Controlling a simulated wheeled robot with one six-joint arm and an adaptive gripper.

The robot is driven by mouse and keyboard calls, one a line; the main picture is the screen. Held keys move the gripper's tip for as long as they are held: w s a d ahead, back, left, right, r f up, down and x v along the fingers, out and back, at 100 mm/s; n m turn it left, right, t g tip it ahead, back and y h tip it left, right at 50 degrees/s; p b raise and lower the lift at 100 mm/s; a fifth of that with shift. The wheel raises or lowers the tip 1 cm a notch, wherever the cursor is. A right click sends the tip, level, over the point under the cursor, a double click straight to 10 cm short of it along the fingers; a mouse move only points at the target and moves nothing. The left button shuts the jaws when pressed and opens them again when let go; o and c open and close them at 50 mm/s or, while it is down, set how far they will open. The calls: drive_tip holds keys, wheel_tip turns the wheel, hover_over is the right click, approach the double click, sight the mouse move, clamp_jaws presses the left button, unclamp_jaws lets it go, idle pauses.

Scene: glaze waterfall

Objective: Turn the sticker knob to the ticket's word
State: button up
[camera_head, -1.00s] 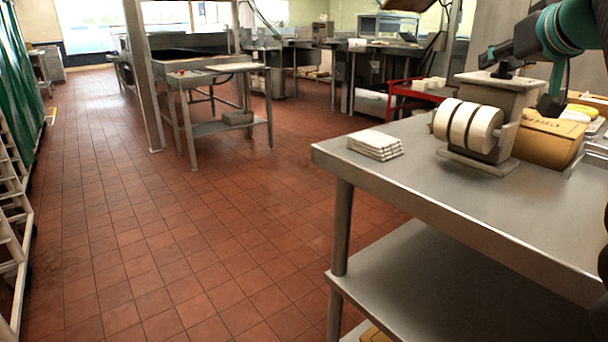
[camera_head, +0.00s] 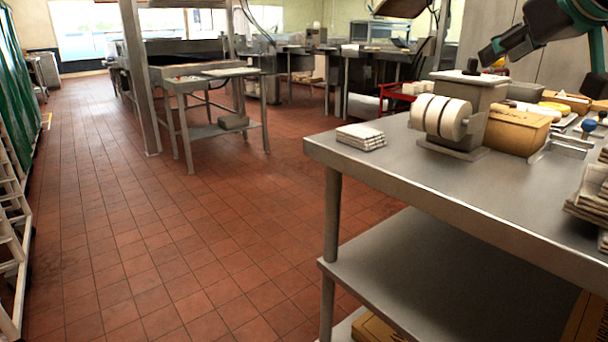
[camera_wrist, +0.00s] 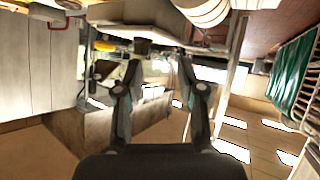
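A grey label dispenser (camera_head: 485,92) stands on the steel table (camera_head: 420,180), with white rolls (camera_head: 440,115) on its front side. A small black knob (camera_head: 473,66) sits on its top; any words around it are too small to read. White rolls also show at the top edge of the wrist view (camera_wrist: 205,10). My gripper (camera_wrist: 158,70) has its two fingers well apart in the wrist view, with nothing between them. I cannot identify a ticket.
A stack of white cloths or papers (camera_head: 361,137) lies at the table's left corner. A cardboard box (camera_head: 518,128) and blue-knobbed items (camera_head: 588,125) are right of the dispenser. Another stack (camera_head: 592,190) lies at the right edge. The tiled floor on the left is clear.

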drive_tip(key=s+a+f+g+y, duration=0.1)
drive_tip(key=s+a+f, duration=0.2)
drive_tip(key=a+f, duration=0.4)
drive_tip(key=s+a+f+g+y+p, duration=0.1)
drive_tip(key=s+a+f, duration=0.3)
drive_tip(key=a+f, duration=0.4)
drive_tip(key=shift+a+g+y, duration=0.3)
drive_tip(key=shift+a+y, duration=0.1)
drive_tip(key=shift+a, duration=0.9)
drive_tip(key=shift+s, duration=0.1)
